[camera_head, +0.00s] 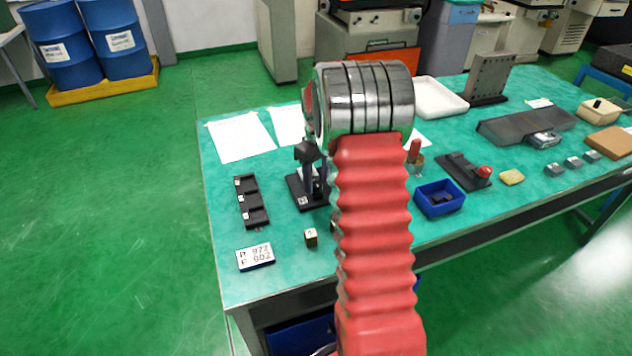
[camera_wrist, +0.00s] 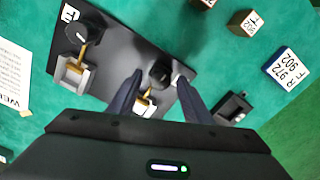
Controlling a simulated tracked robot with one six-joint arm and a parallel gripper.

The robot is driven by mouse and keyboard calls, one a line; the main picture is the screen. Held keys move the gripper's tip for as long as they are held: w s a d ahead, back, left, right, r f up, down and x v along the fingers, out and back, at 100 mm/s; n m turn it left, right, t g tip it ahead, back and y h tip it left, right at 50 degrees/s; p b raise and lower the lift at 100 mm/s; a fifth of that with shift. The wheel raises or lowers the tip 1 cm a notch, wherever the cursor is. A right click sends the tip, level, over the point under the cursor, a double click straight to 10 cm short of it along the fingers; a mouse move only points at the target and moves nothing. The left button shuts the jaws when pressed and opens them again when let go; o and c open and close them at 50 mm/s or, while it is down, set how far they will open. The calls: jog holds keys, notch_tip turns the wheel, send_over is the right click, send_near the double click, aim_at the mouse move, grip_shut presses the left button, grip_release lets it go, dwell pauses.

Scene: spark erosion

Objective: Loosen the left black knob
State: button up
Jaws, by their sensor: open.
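A dark base plate (camera_wrist: 122,52) carries two black knobs, each near a pale metal block with a brass-coloured part. One black knob (camera_wrist: 160,73), on the side nearer the black slotted tray, lies between the fingertips of my gripper (camera_wrist: 158,76). The fingers are open, one on each side of it; I cannot tell whether they touch it. The other black knob (camera_wrist: 82,36) is apart from the gripper, near the labelled end of the plate. In the head view the plate (camera_head: 294,194) is partly hidden by my arm, and the knobs cannot be made out.
The black slotted tray (camera_head: 262,217) lies left of the plate. A small brass cube (camera_head: 311,239) and a number plaque (camera_head: 255,257) lie near the front edge. White sheets (camera_head: 240,137) lie behind. A blue bin (camera_head: 457,197) stands to the right.

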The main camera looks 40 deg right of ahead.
jog(key=shift+f, duration=0.4)
jog(key=shift+c, duration=0.2)
jog(key=c, duration=1)
jog(key=shift+n, duration=0.3)
jog(key=o, duration=1)
jog(key=shift+o, duration=0.2)
